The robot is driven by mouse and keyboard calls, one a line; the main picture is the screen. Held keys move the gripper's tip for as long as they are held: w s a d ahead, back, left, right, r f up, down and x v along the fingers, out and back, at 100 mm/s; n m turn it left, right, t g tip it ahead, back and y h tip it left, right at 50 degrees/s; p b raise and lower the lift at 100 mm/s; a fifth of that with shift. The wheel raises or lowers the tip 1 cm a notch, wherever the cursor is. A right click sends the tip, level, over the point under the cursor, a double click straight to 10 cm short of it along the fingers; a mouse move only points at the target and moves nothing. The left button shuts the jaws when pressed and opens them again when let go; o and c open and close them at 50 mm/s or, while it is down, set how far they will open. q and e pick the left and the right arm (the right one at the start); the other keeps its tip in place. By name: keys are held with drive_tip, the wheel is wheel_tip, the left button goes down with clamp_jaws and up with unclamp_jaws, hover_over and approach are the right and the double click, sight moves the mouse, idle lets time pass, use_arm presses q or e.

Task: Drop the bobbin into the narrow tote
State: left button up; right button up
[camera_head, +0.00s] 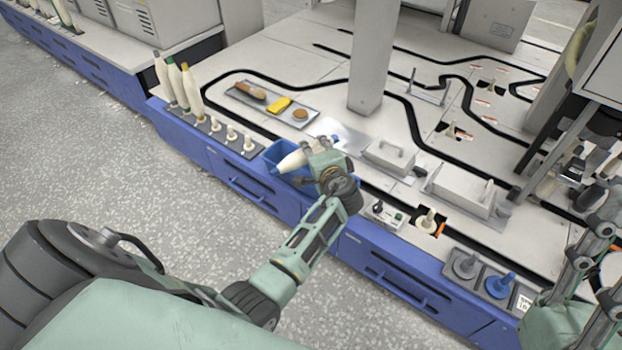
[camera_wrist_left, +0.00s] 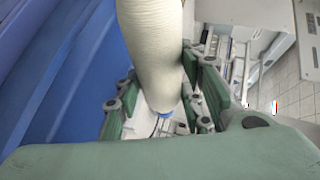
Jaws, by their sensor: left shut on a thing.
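The bobbin is above the blue narrow tote (camera_head: 273,152), whose rim is partly hidden by the bobbin and my gripper. In the left wrist view the bobbin (camera_wrist_left: 153,45) runs down between the finger pads of my left gripper (camera_wrist_left: 165,105), with a blue tip at its lower end. The tote's blue wall (camera_wrist_left: 60,75) fills the left of that view.
Several bobbins (camera_head: 190,88) and short pegs (camera_head: 231,133) stand left of the tote. A grey tray (camera_head: 272,104) with brown and yellow items lies behind. A pale column (camera_head: 374,60) rises behind my gripper. Metal boxes (camera_head: 463,187) stand to the right.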

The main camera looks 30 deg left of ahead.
use_arm(q)
drive_tip(key=o, duration=1.3)
drive_tip(key=shift+s+d, duration=0.1)
drive_tip(key=v, duration=0.7)
drive_tip(key=shift+d, duration=0.15)
